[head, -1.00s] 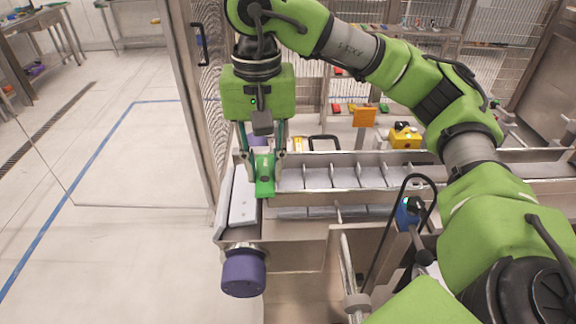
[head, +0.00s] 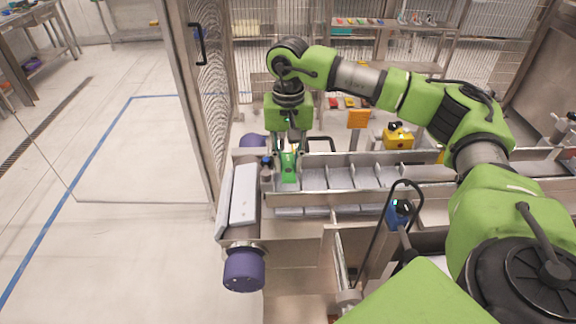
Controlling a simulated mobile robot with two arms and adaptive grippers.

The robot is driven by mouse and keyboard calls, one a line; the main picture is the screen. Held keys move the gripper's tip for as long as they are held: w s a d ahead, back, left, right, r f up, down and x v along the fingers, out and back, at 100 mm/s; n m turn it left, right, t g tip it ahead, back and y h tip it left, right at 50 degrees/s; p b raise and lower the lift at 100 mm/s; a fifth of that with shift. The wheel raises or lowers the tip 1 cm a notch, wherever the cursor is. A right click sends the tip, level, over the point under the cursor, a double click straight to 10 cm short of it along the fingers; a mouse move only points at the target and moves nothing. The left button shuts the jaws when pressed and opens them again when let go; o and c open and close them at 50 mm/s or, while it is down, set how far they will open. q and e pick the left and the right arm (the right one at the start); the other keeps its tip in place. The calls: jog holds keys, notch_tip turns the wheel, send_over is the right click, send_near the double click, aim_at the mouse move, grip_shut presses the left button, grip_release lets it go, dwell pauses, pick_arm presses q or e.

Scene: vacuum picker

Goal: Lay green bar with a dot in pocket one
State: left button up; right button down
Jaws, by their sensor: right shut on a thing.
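My right gripper (head: 289,154) points down over the left end of a row of grey pockets. It is shut on the green bar (head: 289,170), which hangs upright or nearly so between the fingers. The bar's lower end is at the leftmost pocket, in front of its back wall; I cannot tell if it touches the floor. Its dot is too small to make out clearly. The pocket row (head: 340,177) has thin upright dividers and looks empty to the right of the bar. My left gripper is not in view.
An orange plate (head: 358,119) and a yellow box (head: 398,137) stand behind. A blue device (head: 399,213) with a black cable stands in front at right.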

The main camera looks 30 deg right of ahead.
aim_at(288, 166)
notch_tip(288, 166, down, 2)
jog(key=shift+s+f+p, duration=0.1)
jog(key=shift+p, duration=0.45)
jog(key=shift+f, duration=0.2)
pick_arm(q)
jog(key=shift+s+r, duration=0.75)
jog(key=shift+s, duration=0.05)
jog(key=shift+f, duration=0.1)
pick_arm(e)
jog(key=shift+f, duration=0.1)
jog(key=shift+f+b, duration=0.55)
jog(key=shift+b, duration=0.1)
jog(key=c, duration=1.8)
grip_release()
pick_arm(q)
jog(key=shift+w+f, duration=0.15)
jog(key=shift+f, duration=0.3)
pick_arm(e)
jog(key=shift+r, duration=0.1)
